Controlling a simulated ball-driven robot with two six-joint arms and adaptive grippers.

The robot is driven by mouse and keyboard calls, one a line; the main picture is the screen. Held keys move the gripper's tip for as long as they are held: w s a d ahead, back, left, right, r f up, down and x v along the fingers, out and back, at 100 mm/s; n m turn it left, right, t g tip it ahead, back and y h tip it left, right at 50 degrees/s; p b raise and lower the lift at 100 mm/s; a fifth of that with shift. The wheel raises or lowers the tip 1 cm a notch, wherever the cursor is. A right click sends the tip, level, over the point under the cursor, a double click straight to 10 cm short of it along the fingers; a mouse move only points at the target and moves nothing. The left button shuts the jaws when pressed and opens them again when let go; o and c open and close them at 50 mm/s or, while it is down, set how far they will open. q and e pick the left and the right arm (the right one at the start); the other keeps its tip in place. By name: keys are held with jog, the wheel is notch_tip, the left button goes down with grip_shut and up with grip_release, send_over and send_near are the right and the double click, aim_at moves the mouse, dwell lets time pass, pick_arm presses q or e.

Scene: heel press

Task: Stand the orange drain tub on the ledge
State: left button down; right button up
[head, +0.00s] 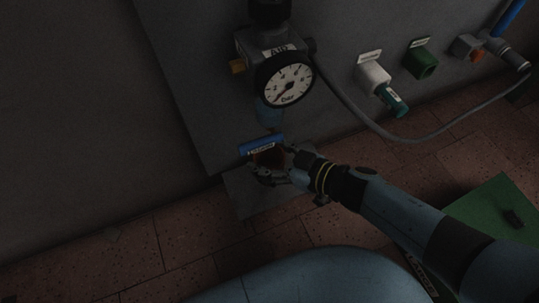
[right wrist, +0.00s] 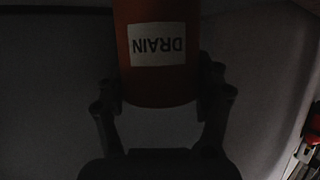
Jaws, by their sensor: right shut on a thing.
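The orange drain tub (right wrist: 158,82) fills the top middle of the right wrist view, with a white DRAIN label that reads upside down. In the head view it is a small dark red patch (head: 268,157), mostly hidden by my right gripper (head: 266,172). My right gripper is shut on the tub, with a finger on each side of it. A flat grey plate (head: 243,196), which looks like the ledge, lies below and around the gripper. I cannot tell whether the tub touches it. My left gripper is not in view.
A round pressure gauge (head: 284,84) with a bluish bowl (head: 268,114) hangs just above the tub. A blue bar (head: 262,146) with a label lies right beside the tub. White (head: 373,76) and green (head: 420,63) fittings and a grey hose (head: 375,128) are to the right.

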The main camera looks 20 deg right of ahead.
jog(key=shift+f, duration=0.1)
jog(key=o, duration=1.2)
jog(key=v, duration=1.2)
jog(key=shift+s, duration=0.1)
